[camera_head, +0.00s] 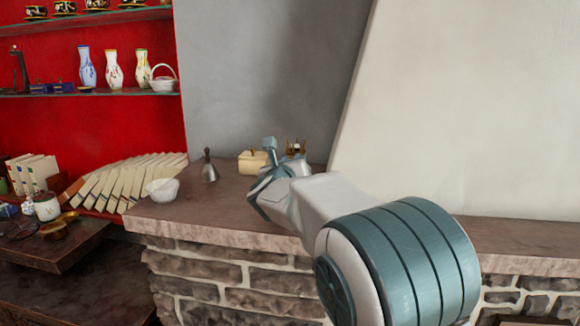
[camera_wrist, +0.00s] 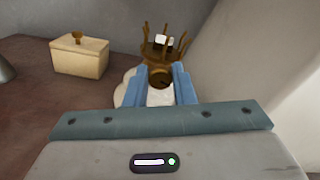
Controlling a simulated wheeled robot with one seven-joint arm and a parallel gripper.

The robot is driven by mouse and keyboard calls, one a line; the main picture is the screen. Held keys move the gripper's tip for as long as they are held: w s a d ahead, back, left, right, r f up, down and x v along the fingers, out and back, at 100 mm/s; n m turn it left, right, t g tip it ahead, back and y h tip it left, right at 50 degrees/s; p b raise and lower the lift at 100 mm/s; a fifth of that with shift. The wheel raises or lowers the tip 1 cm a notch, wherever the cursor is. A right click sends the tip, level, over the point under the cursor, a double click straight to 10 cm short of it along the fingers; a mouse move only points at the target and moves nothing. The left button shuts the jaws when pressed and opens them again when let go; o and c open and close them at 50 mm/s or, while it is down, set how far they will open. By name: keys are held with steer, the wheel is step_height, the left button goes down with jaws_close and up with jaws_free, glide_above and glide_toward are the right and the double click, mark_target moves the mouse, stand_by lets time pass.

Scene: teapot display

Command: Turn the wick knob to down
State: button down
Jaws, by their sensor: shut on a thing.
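A brass-coloured burner (camera_wrist: 163,50) with several upright prongs and a small white piece in its middle stands beyond the fingertips in the wrist view. Its top also shows behind my arm in the head view (camera_head: 297,147). My gripper (camera_wrist: 160,75) has its two blue fingers on either side of a small dark brass round part, which looks like the wick knob (camera_wrist: 160,79). The fingers are shut on it. The knob's exact angle cannot be told. In the head view my gripper hides the knob and most of the burner.
A cream box (camera_wrist: 80,55) with a brass knob stands left of the burner, with a grey bell (camera_head: 209,168) and a white bowl (camera_head: 162,189) farther left on the stone ledge (camera_head: 200,212). A pale sloping wall (camera_head: 450,120) rises close on the right.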

steer(key=n, duration=0.6)
steer(key=shift+n, duration=0.3)
steer(key=n+p, duration=0.1)
steer(key=n, duration=0.5)
steer(key=shift+a, duration=0.1)
steer(key=n+p, duration=0.2)
steer(key=n, duration=0.2)
steer(key=shift+n, duration=0.4)
steer(key=shift+f+n+p, duration=0.15)
steer(key=shift+n+p, duration=0.65)
steer(key=shift+n, duration=1.2)
steer(key=c, duration=1.2)
jaws_free()
steer(key=shift+c, duration=0.2)
